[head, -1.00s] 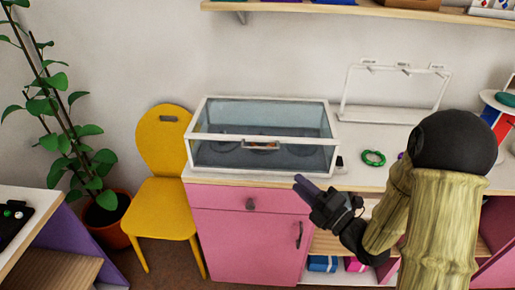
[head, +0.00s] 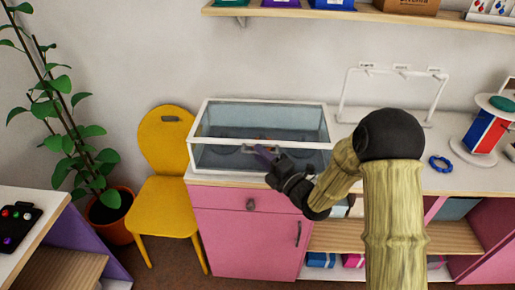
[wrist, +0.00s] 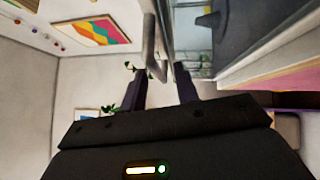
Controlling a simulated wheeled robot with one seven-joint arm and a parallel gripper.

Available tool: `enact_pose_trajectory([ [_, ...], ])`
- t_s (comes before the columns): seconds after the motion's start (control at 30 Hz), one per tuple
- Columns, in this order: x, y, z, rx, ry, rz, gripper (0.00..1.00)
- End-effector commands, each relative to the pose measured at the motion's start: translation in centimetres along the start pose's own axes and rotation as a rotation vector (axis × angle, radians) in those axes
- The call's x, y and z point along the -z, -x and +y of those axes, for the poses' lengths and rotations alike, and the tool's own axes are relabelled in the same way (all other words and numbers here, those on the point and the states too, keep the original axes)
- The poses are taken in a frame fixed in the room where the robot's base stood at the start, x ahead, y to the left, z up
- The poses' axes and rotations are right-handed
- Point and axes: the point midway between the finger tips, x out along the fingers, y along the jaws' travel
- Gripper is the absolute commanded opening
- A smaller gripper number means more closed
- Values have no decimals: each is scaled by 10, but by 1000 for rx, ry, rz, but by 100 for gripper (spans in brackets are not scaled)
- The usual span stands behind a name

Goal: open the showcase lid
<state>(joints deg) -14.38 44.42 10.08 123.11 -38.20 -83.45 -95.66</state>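The showcase (head: 212,157) is a glass box with a white frame on top of the pink cabinet. Its lid (head: 265,115) lies shut. A small pale handle sits on the front, partly hidden by my gripper in the head view. My gripper (head: 262,153) is at the front of the showcase, near this handle. In the wrist view my gripper (wrist: 161,75) has its two dark fingers apart. A grey bar, seemingly the handle (wrist: 150,45), shows between and beyond the fingertips, with the glass to its right. I cannot tell whether the fingers touch it.
The pink cabinet (head: 228,225) stands under the showcase. A yellow chair (head: 165,145) and a potted plant (head: 115,205) are at the left. A white rack (head: 347,95), a blue ring (head: 441,164) and a spool-like stand (head: 482,132) are to the right on the countertop.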

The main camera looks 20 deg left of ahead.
Motion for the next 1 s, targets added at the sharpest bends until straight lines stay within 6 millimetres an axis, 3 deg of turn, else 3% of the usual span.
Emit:
enact_pose_trajectory([
  [0.2, 0, -21, 0, -1, -1, 0, 31],
  [0.47, 0, -22, 0, 0, -1, 0, 31],
  [0.63, 0, -22, 0, 0, 0, 0, 1],
  [1.0, 0, -22, 2, 5, -5, 0, 0],
])
